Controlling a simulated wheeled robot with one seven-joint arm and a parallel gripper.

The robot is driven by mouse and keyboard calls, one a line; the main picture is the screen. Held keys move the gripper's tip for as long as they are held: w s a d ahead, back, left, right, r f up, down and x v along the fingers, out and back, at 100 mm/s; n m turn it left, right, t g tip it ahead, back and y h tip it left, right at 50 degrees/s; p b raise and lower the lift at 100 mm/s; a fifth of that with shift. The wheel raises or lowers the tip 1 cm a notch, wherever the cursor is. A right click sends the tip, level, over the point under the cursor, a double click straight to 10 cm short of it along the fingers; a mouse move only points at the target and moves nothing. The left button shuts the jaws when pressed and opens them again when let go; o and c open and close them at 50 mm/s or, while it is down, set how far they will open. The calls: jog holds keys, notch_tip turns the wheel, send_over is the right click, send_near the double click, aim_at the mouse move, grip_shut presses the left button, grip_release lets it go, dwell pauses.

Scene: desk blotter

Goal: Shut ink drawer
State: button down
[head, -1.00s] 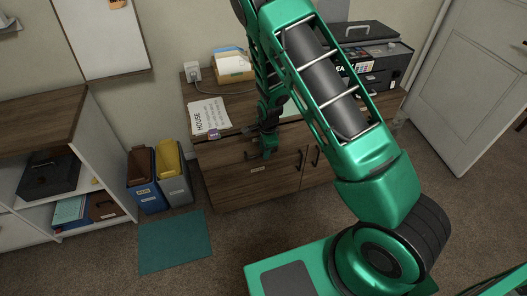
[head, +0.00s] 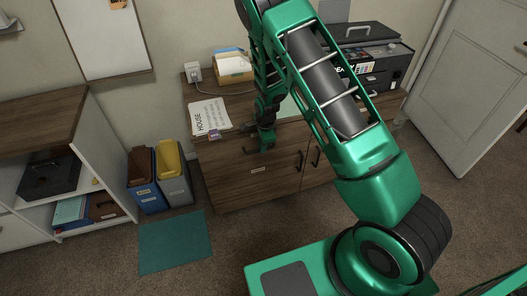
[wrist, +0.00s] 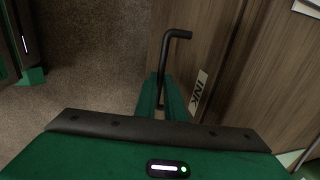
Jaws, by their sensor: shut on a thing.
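The ink drawer (wrist: 215,55) has a brown wood-grain front with a white label reading INK (wrist: 199,95). Its black bar handle (wrist: 176,36) runs down between my fingers in the wrist view. My gripper (wrist: 164,100) is shut on this handle, and the fingers hide its lower end. In the head view my gripper (head: 267,148) is at the upper front of the wooden desk (head: 235,188). My arm and wrist hide part of the drawer there, so I cannot tell exactly how far it stands out.
A paper headed HOUSE (head: 210,116), a card box (head: 233,68) and a printer (head: 378,68) stand on the desk. Blue (head: 146,180) and grey (head: 173,175) bins stand left of it. A teal mat (head: 174,240) lies on otherwise open carpet.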

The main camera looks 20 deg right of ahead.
jog(key=shift+w+r, duration=0.1)
jog(key=shift+w, duration=0.4)
jog(key=c, duration=1.8)
grip_release()
jog(key=shift+w, duration=0.1)
jog(key=shift+c, duration=0.2)
notch_tip(320, 180, up, 10)
jog(key=s, duration=0.2)
jog(key=shift+s+r, duration=0.15)
